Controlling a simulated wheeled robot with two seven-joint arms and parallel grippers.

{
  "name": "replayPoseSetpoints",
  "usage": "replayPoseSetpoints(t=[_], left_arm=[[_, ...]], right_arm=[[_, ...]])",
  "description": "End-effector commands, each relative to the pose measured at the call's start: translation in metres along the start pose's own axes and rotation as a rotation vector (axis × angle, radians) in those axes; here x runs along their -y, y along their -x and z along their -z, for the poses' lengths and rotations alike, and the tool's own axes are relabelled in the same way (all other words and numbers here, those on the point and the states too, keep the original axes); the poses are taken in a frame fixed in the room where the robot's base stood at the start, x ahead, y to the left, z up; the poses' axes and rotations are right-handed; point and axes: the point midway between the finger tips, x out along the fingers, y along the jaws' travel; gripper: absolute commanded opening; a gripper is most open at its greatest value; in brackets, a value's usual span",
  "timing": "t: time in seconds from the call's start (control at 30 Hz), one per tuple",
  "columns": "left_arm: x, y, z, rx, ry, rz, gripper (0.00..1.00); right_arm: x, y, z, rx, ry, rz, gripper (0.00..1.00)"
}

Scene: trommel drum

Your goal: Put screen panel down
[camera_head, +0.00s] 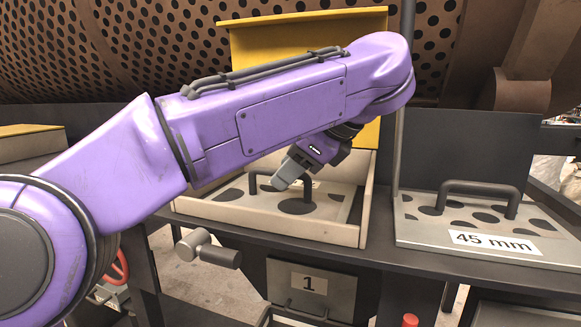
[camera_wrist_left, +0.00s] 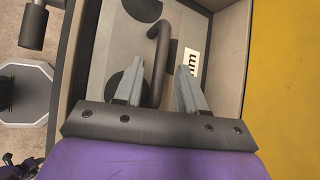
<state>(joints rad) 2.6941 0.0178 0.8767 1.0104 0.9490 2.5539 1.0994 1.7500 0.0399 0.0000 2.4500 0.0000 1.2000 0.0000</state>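A grey screen panel with dark round holes (camera_head: 324,208) lies flat in a shallow pale tray (camera_head: 270,222) with an open yellow lid (camera_head: 300,45). Its dark bar handle (camera_head: 252,181) stands up. In the left wrist view the handle (camera_wrist_left: 158,62) shows between the two grey fingers of my left gripper (camera_wrist_left: 158,85). The fingers are apart, with gaps to the handle. In the head view my left gripper (camera_head: 282,178) is over the panel at the handle, and hides part of it. The panel's white label is mostly hidden.
Another panel, marked 45 mm (camera_head: 480,228), lies on the dark bench to the right, with its own handle (camera_head: 478,190). A perforated drum (camera_head: 160,40) fills the back. A grey knob (camera_head: 205,247) sticks out below the tray, left of a plate marked 1 (camera_head: 310,284).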

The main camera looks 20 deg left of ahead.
Motion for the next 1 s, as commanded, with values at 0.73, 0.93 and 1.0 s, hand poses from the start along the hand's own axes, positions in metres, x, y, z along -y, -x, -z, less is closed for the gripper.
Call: replayPoseSetpoints(t=[0.73,0.93,1.0], left_arm=[[0.001,0.123,-0.002,0.001,0.000,0.001,0.40],[0.001,0.122,-0.002,0.000,0.000,0.000,0.40],[0.001,0.122,-0.002,0.000,0.000,0.000,0.40]], right_arm=[[-0.005,0.052,0.021,0.000,0.000,0.000,0.40],[-0.005,0.051,0.021,0.000,0.000,0.000,0.40],[-0.005,0.051,0.021,0.000,0.000,0.000,0.40]])
